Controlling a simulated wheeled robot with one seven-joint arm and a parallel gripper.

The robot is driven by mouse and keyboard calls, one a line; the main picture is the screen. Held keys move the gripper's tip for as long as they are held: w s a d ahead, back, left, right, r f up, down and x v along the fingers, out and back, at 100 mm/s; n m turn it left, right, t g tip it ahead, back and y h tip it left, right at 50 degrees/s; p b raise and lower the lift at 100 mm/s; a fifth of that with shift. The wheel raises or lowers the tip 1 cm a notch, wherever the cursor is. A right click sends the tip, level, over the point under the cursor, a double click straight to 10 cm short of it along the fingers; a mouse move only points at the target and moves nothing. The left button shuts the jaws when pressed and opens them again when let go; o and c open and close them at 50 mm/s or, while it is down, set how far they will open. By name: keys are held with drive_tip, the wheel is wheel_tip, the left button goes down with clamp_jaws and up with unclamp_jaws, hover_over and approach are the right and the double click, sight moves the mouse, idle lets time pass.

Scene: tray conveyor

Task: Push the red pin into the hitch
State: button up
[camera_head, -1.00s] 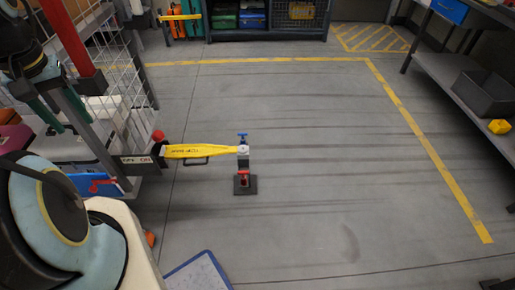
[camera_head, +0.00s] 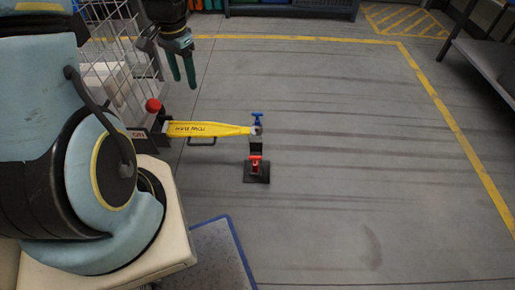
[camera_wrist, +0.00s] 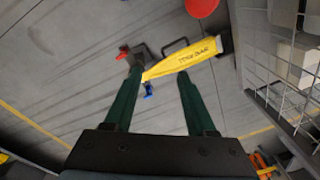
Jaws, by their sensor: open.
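The red pin's round red head (camera_head: 153,105) stands up at the dark hitch (camera_head: 158,124) on the cart's end, at the left end of the yellow tow bar (camera_head: 205,130). How deep the pin sits is too small to tell. In the wrist view the red head (camera_wrist: 201,7) is cut by the top edge, and the tow bar (camera_wrist: 188,58) runs across the middle. My gripper (camera_head: 185,82) has two green fingers pointing down, apart and empty. It appears up and right of the red head in the head view. The fingers (camera_wrist: 160,72) also show in the wrist view.
The tow bar's right end meets a stand with a blue handle (camera_head: 257,119), a red part (camera_head: 256,163) and a dark base (camera_head: 257,177). The wire cage cart (camera_head: 128,70) is close on the left. Open floor (camera_head: 350,170) lies to the right.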

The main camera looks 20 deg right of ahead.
drive_tip(key=d+f+m+b, duration=0.3)
drive_tip(key=d+f+b, duration=0.15)
drive_tip(key=f, duration=0.45)
drive_tip(key=d+f+m+b, duration=0.3)
drive_tip(key=d+f, duration=0.2)
drive_tip(key=f, duration=0.3)
drive_tip(key=m+g+b, duration=0.1)
drive_tip(key=m+b, duration=0.5)
drive_tip(key=b, duration=0.1)
hover_over(255, 156)
drive_tip(key=f, duration=1.5)
drive_tip(key=shift+s+f, duration=0.1)
drive_tip(key=shift+s, duration=0.1)
wheel_tip(255, 156, down, 10)
drive_tip(key=shift+f+b, duration=0.2)
drive_tip(key=shift+b, duration=0.95)
drive_tip(key=shift+c, duration=0.3)
clamp_jaws()
drive_tip(key=shift+r, duration=0.15)
drive_tip(key=shift+r+p, duration=2.35)
drive_tip(key=shift+r, duration=0.4)
